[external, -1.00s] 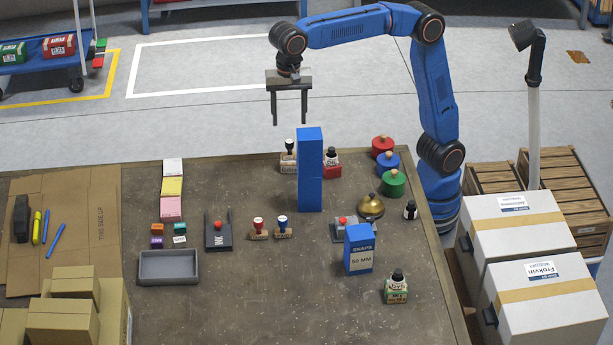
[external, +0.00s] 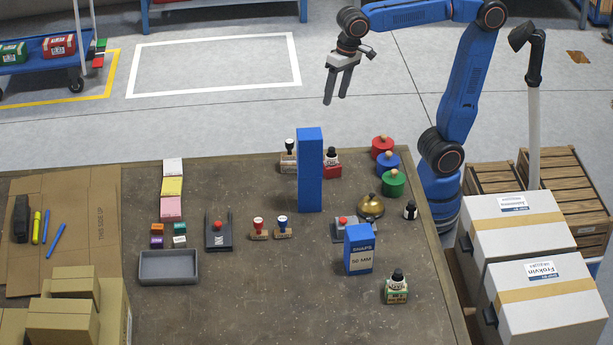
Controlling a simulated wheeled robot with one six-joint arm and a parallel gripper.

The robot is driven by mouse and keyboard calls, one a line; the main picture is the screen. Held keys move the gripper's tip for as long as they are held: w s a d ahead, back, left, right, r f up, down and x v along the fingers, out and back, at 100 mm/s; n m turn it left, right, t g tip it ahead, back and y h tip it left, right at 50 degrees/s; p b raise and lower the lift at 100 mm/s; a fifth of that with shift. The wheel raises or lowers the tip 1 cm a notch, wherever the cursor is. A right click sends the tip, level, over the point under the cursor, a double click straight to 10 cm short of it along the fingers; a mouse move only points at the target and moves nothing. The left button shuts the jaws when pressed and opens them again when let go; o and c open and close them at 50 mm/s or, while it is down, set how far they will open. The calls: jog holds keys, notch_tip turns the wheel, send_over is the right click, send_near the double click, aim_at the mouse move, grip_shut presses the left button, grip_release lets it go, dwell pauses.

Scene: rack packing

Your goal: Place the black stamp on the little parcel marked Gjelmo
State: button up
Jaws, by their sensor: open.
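A stamp with a black handle (external: 290,146) stands upright near the table's far edge, just left of a tall blue box that partly hides its base. My gripper (external: 336,99) is open and empty, tilted, in the air beyond the far edge, up and to the right of the stamp. Small brown parcels (external: 62,320) are stacked at the table's front left. I cannot make out a label reading Gjelmo on any parcel.
The tall blue box (external: 310,170) and a red ink bottle (external: 332,163) stand close to the black stamp. Red (external: 258,228) and blue (external: 283,226) stamps stand nearer. A shorter blue box (external: 359,249) and a brass bell (external: 370,205) are right. The front middle of the table is clear.

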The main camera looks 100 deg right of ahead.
jog(key=s+d+f+n+t, duration=0.1)
jog(key=s+d+f+n, duration=0.3)
jog(key=s+f, duration=0.4)
jog(key=s+d+f+n+t, duration=0.1)
jog(key=s+d+f+n, duration=0.4)
jog(key=s+f, duration=0.3)
jog(key=shift+s+d+f+h, duration=0.2)
jog(key=shift+s+h, duration=0.1)
jog(key=shift+s, duration=0.85)
